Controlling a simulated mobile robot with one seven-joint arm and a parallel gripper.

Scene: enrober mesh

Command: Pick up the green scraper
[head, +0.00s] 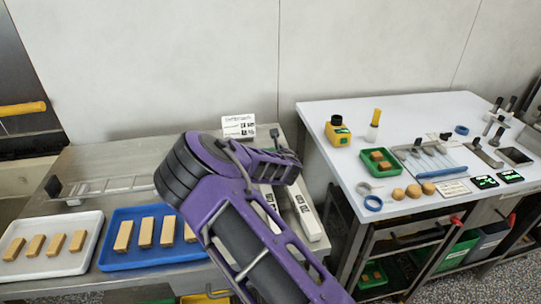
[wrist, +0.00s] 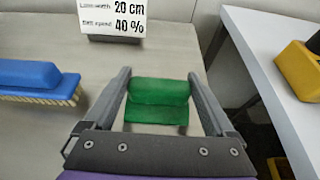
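The green scraper (wrist: 158,92) lies on the grey metal table in the wrist view, its thick bar across the picture and a lower green part nearer me. My gripper (wrist: 160,78) is open, with one finger at each end of the scraper. The fingers are very close to its ends; I cannot tell whether they touch. In the head view my purple arm reaches over the metal table and hides the scraper.
A blue brush (wrist: 32,80) lies left of my gripper. A sign (wrist: 112,18) stands behind. The white table (head: 345,110) is at the right, beyond a gap. Blue (head: 165,255) and white (head: 75,262) trays hold bars on the metal table (head: 130,155).

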